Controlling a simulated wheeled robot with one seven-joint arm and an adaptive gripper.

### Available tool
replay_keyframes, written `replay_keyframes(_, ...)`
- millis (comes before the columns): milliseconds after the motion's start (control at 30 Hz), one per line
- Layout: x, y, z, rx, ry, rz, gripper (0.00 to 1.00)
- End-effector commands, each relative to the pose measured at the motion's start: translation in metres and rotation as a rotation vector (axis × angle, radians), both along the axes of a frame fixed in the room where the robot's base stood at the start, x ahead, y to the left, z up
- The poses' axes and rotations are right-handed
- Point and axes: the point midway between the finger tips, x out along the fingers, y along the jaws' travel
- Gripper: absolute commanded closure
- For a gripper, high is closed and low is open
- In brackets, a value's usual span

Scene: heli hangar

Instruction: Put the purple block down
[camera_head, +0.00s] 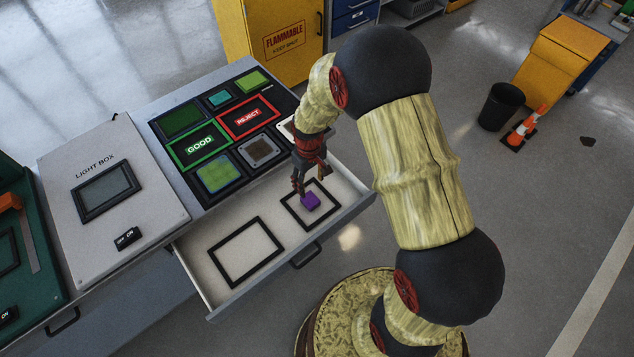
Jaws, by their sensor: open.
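The purple block (310,201) sits in the open drawer (212,290), inside the smaller black frame outline (325,221) on the drawer's right side. My gripper (311,190) points down just above the block, with its fingers spread apart and open. From this view I cannot tell whether a finger still touches the block. The block's far side is partly hidden by the fingers.
A larger black frame outline (247,252) lies empty at the drawer's left. Behind the drawer is a black panel with GOOD (199,144) and REJECT (248,117) areas. A light box (107,190) stands at left. The drawer walls surround my gripper.

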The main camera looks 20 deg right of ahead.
Motion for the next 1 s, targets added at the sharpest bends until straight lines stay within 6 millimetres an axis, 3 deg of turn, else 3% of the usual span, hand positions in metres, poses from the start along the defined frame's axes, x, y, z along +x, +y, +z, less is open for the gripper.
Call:
replay_keyframes(167,0.002,0.0,0.075,0.001,-0.073,-0.037,0.45)
replay_keyframes(267,-0.01,0.0,0.137,0.005,-0.133,-0.073,0.45)
replay_keyframes(400,-0.041,0.0,0.215,0.013,-0.215,-0.125,0.45)
replay_keyframes(600,-0.107,0.001,0.3,0.034,-0.333,-0.2,0.45)
replay_keyframes(800,-0.175,0.001,0.344,0.059,-0.433,-0.264,0.45)
replay_keyframes(1000,-0.211,0.001,0.356,0.074,-0.48,-0.298,0.45)
